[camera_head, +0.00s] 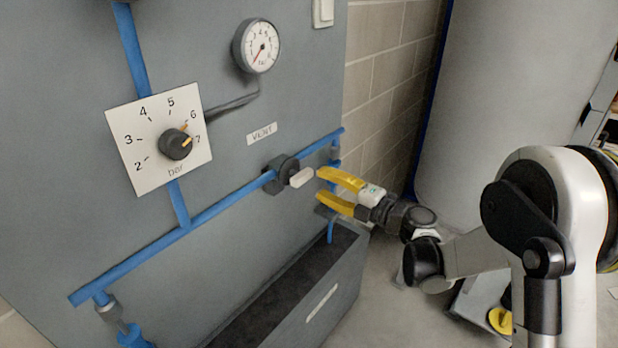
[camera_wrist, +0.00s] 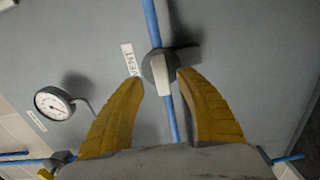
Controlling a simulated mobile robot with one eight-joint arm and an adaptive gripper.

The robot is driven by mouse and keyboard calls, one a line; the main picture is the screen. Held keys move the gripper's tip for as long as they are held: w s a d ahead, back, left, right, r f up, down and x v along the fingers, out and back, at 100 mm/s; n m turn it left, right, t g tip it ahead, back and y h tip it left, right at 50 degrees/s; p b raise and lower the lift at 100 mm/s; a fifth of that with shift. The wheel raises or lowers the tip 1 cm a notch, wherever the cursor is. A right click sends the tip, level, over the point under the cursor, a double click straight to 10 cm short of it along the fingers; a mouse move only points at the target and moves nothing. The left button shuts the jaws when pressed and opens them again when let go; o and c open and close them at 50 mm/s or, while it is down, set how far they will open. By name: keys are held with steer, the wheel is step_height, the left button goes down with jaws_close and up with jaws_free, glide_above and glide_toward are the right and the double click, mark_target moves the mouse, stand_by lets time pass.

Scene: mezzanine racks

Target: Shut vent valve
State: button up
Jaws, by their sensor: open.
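The vent valve (camera_head: 279,176) is a dark round body on a sloping blue pipe (camera_head: 225,208), below and right of the VENT label (camera_head: 262,133). Its pale, blocky handle (camera_head: 301,177) lies roughly along the pipe. In the wrist view the handle (camera_wrist: 163,78) also lines up with the pipe. My gripper (camera_head: 320,184) has yellow fingers, spread open, pointing at the valve from the right. In the wrist view the fingertips (camera_wrist: 160,80) stand on either side of the handle. Whether they touch it I cannot tell; in the head view they look just short of it.
A pressure gauge (camera_head: 257,46) is above the label. A bar dial (camera_head: 158,138) with a black knob is on the left. A dark open trough (camera_head: 345,262) stands below the pipe. A large grey cylinder (camera_head: 505,85) is behind my arm.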

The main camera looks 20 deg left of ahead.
steer(key=v, duration=0.5)
steer(key=shift+s+d, duration=0.15)
steer(key=shift+d, duration=0.2)
